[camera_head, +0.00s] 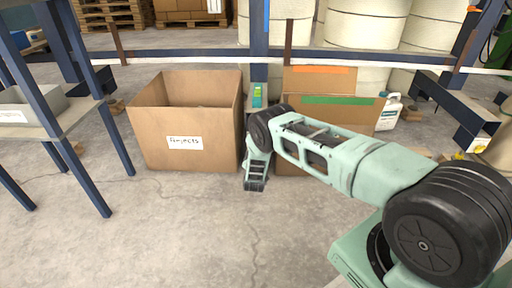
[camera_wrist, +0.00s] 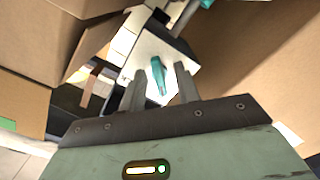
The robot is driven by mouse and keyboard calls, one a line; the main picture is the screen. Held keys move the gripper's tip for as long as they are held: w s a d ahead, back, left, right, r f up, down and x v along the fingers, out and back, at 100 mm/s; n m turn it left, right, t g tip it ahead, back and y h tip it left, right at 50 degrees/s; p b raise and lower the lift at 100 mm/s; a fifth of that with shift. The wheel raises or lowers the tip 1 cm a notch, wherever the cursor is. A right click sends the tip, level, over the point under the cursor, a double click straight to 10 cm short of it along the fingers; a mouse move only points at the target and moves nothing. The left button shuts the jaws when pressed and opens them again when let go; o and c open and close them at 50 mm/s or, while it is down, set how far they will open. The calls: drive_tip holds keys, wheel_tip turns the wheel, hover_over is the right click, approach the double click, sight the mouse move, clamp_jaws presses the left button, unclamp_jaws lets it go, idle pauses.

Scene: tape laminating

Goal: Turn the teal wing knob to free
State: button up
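The teal wing knob (camera_wrist: 157,78) shows in the wrist view as a narrow wing on a pale white plate (camera_wrist: 150,52). My gripper (camera_wrist: 160,70) has its two grey fingers apart, one on each side of the knob, with a visible gap on both sides. How far the fingertips are from the plate in depth is not clear. In the head view my gripper (camera_head: 255,184) hangs low between the cardboard boxes, and I cannot make out the knob there.
An open cardboard box (camera_head: 186,125) labelled as rejects stands left of my gripper. Another cardboard box (camera_head: 330,108) with green tape is behind my arm. A blue post (camera_head: 259,45) rises behind the gripper. A blue-legged table (camera_head: 60,125) stands left. The front floor is clear.

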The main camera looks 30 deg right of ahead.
drive_tip(key=shift+r, duration=0.15)
drive_tip(key=p+v, duration=0.7)
drive_tip(key=v, duration=1)
drive_tip(key=shift+a+p, duration=0.2)
drive_tip(key=shift+p, duration=0.15)
